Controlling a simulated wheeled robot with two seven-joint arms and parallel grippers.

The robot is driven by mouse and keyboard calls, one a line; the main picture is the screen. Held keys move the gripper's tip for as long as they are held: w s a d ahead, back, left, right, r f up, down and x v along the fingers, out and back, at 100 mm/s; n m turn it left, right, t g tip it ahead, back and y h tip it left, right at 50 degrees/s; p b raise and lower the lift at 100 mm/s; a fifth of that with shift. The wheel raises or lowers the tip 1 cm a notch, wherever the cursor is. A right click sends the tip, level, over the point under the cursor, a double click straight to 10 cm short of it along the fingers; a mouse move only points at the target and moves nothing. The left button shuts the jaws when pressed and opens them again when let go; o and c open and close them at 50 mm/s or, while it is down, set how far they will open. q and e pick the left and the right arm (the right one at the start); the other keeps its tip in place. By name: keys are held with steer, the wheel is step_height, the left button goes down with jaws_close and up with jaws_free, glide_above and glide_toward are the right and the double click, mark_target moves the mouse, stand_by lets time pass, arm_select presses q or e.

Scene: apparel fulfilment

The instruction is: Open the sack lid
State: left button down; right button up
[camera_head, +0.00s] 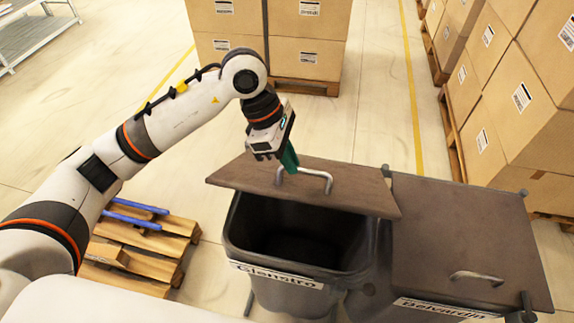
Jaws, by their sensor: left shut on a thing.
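A dark grey bin (300,290) with a label that seems to read "Glanstro" stands at the lower middle. Its brown lid (350,190) is raised and tilted, leaving the dark inside showing below its near edge. A curved metal handle (318,174) stands on the lid. My left gripper (285,163) comes down from above, with green fingers, and is shut on the left end of the handle. The fingers partly hide the grip. I cannot make out the bin's contents. My right gripper is out of view.
A second bin (400,310) stands to the right, its lid (470,240) lying flat and closed. Wooden pallets (140,255) with blue bars lie at the lower left. Stacked cartons (305,40) stand behind, and more cartons (520,110) stand at the right. The floor between is clear.

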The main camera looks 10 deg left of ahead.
arm_select(q)
steer(key=shift+w+a+f, duration=0.1)
steer(key=shift+w+f, duration=0.05)
steer(key=shift+f, duration=0.05)
steer(key=c, duration=1.6)
jaws_free()
steer(key=shift+w, duration=0.1)
steer(key=shift+o, duration=0.5)
steer(key=shift+w+f, duration=0.15)
steer(key=shift+w, duration=0.2)
steer(key=shift+s, duration=0.15)
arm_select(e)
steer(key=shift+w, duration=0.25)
